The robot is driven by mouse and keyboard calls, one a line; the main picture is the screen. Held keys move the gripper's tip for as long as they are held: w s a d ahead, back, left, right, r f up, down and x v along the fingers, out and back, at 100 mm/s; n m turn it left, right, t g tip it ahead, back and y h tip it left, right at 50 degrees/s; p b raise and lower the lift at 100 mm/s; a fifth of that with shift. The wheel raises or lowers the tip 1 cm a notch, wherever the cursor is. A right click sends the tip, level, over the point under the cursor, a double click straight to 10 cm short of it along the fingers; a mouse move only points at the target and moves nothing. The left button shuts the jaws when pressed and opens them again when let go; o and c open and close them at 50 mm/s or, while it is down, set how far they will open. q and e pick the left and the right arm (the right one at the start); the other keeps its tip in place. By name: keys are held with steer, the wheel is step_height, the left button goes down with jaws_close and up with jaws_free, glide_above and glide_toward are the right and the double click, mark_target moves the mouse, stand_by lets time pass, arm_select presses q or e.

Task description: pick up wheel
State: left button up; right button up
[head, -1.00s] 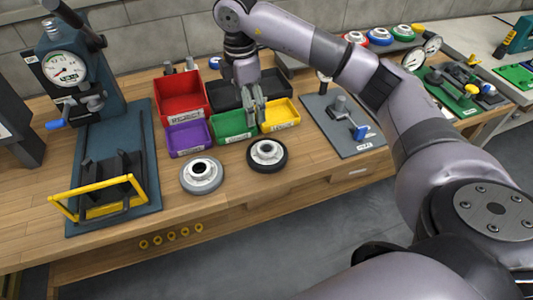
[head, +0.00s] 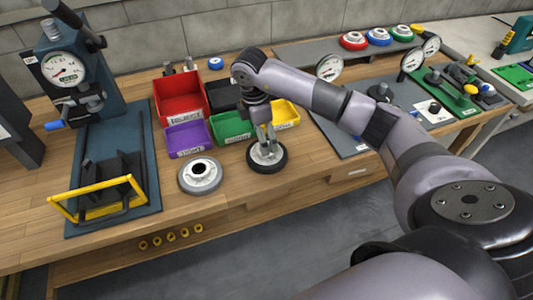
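A wheel with a black tyre and pale hub (head: 281,163) lies flat on the wooden bench in front of the green and yellow bins. My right gripper (head: 267,148) points down over this wheel, its fingertips at the hub and covering part of it. I cannot tell whether the fingers touch or grip the hub. A second wheel with a grey tyre (head: 188,178) lies flat to the left, in front of the purple bin. My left gripper is not in view.
Red (head: 180,97), purple (head: 187,139), green (head: 232,125) and yellow (head: 287,114) bins stand close behind the wheels. A gauge press with a yellow guard (head: 98,193) is at the left. Gauges and coloured wheels (head: 378,36) are behind my arm. The bench's front edge is near the wheels.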

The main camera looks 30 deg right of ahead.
steer(key=f, duration=0.4)
steer(key=shift+s+d+f+p, duration=0.1)
steer(key=shift+s+d+p, duration=0.25)
steer(key=shift+p, duration=0.05)
steer(key=shift+c, duration=0.4)
steer(key=c, duration=1.5)
